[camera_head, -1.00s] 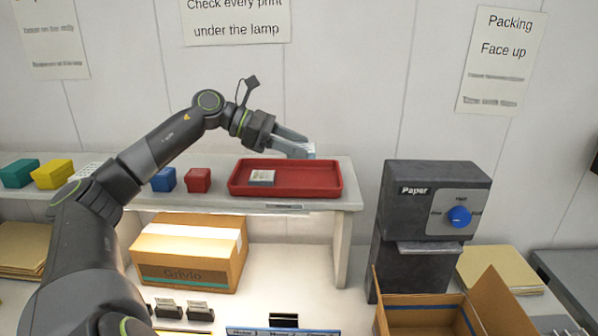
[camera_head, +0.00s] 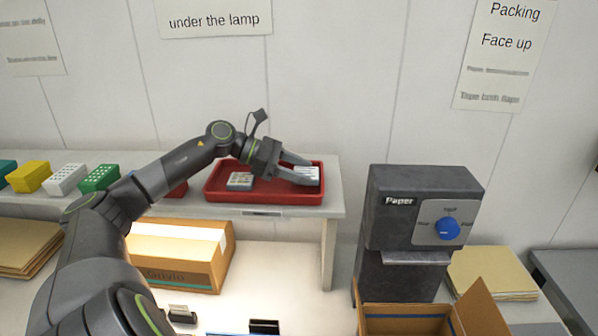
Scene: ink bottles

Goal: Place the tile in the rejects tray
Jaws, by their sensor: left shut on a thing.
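The red tray (camera_head: 222,190) sits on the raised shelf at the back. One small pale tile (camera_head: 240,181) lies in its left part. My left gripper (camera_head: 305,171) reaches over the right part of the tray. It is shut on a second pale tile (camera_head: 308,175), held between its fingertips low over or at the tray floor. I cannot tell whether this tile touches the floor. My right gripper is not in view.
Colored boxes, including a yellow one (camera_head: 29,177) and a green one (camera_head: 99,178), stand left of the tray. A cardboard box (camera_head: 180,255) is below the shelf. A dark Paper machine (camera_head: 419,210) stands right, with an open carton in front.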

